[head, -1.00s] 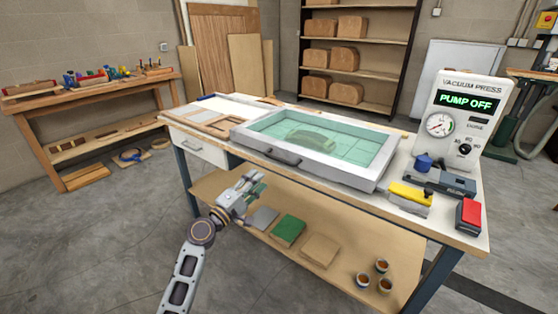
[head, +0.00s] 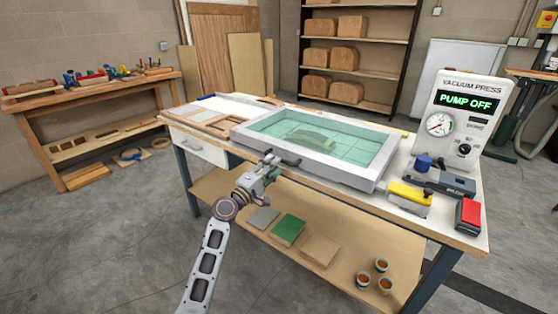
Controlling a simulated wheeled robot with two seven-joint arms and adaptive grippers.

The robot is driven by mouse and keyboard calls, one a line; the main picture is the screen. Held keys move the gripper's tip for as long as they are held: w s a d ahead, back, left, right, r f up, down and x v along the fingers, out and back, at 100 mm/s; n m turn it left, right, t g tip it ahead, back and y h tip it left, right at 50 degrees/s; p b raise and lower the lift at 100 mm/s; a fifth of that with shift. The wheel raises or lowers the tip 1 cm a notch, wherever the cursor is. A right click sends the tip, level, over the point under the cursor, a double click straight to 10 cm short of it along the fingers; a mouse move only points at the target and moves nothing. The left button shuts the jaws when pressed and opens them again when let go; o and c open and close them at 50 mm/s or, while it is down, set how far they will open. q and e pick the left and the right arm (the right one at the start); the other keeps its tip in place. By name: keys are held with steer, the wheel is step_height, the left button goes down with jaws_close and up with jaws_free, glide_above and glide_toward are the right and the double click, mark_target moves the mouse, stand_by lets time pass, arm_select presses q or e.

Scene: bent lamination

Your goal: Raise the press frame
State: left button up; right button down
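The press frame (head: 345,178) is a grey rectangular frame around a translucent green membrane (head: 350,142). It lies flat on the workbench, with a curved form (head: 308,138) showing under the membrane. A dark bar handle (head: 289,161) is on its front side. My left gripper (head: 274,166) is just in front of the handle's left end and hides part of it. Its fingers look apart, with nothing seen held between them; whether they touch the handle is hard to tell. My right gripper is out of view.
The vacuum press unit (head: 463,120) at the right reads "PUMP OFF". A yellow-topped block (head: 410,196) and a red-topped block (head: 469,213) lie right of the frame. The lower shelf (head: 345,232) holds a green block (head: 287,229) and cups.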

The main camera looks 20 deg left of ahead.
arm_select(q)
steer(key=shift+x, duration=2.15)
jaws_close()
